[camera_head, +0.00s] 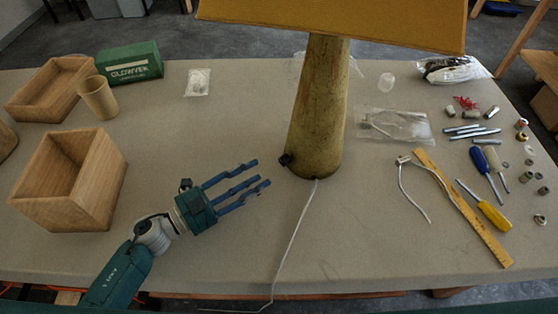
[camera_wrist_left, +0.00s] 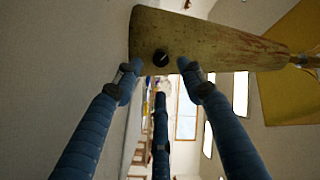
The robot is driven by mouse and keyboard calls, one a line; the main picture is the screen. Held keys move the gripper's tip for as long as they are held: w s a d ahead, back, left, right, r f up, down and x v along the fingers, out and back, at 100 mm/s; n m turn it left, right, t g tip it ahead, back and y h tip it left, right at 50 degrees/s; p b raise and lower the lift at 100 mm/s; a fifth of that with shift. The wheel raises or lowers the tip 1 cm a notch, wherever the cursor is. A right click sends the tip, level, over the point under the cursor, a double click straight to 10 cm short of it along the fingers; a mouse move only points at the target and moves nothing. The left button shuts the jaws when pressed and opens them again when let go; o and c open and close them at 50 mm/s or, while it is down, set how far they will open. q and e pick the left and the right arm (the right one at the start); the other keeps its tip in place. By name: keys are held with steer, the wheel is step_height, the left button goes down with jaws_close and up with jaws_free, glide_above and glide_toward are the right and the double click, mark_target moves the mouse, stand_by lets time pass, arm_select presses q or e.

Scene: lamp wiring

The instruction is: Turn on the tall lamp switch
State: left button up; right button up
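The tall lamp has a tapered wooden-looking base (camera_head: 318,110) standing on the table and a yellow shade (camera_head: 340,22) on top. Its black switch knob (camera_head: 285,159) sticks out low on the left side of the base. In the left wrist view the knob (camera_wrist_left: 160,57) sits on the base (camera_wrist_left: 215,40), just beyond the fingertips. My left gripper (camera_head: 258,179) is open and empty, to the left of the base and a little nearer than the knob. Its blue fingers (camera_wrist_left: 160,72) are spread and appear apart from the knob. My right gripper does not show.
A white cord (camera_head: 293,238) runs from the base to the table's front edge. Wooden boxes (camera_head: 98,190), a cup (camera_head: 98,98) and a green box (camera_head: 130,64) stand at left. A ruler (camera_head: 465,210), screwdrivers (camera_head: 490,214) and small parts lie at right.

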mark_target(281, 162)
arm_select(q)
steer(key=p+x, duration=0.1)
steer(key=x, duration=0.7)
steer(key=shift+d, duration=0.15)
jaws_close()
